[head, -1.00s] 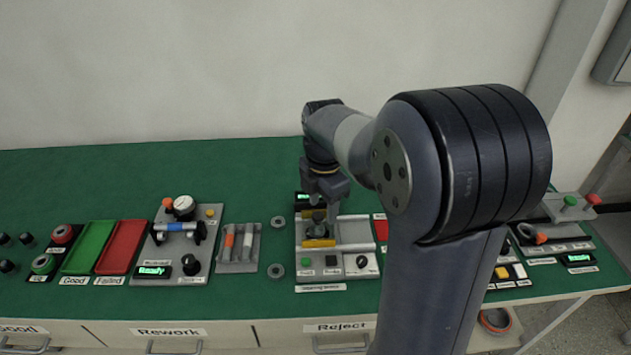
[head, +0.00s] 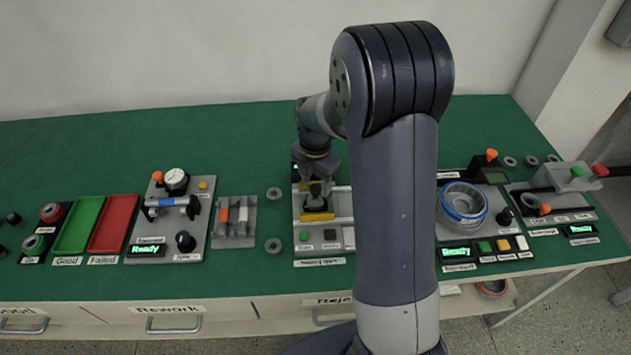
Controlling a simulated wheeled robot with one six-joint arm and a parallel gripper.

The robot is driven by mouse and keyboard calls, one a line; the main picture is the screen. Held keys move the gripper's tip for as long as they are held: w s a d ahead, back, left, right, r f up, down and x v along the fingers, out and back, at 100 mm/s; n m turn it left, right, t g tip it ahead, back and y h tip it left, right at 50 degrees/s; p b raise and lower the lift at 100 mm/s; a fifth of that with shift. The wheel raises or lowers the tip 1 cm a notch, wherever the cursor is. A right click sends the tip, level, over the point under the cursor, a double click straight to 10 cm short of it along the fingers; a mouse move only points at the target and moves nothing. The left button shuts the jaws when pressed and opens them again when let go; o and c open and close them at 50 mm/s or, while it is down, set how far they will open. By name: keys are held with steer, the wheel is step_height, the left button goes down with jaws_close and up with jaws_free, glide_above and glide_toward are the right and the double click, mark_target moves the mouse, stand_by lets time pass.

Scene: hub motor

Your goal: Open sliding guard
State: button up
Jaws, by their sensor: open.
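The grey station in the middle of the bench has two light rails (head: 343,203) and a yellow bar (head: 317,216) at its front left, probably part of the sliding guard. My gripper (head: 316,196) points down over the left part of this station, just behind the yellow bar in the picture. Its jaws are open. Dark parts beneath it blend with the fingers, so I cannot tell whether it touches the guard. My arm hides the right side of the station.
A gauge station (head: 170,215) and a grey holder (head: 235,222) stand to the left, with green (head: 80,222) and red (head: 115,222) trays beyond. A station with a blue-rimmed bowl (head: 463,204) stands right of my arm. The green bench is clear behind.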

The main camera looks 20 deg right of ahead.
steer(key=shift+f, duration=0.45)
steer(key=shift+c, duration=0.2)
jaws_close()
steer(key=shift+d, duration=0.1)
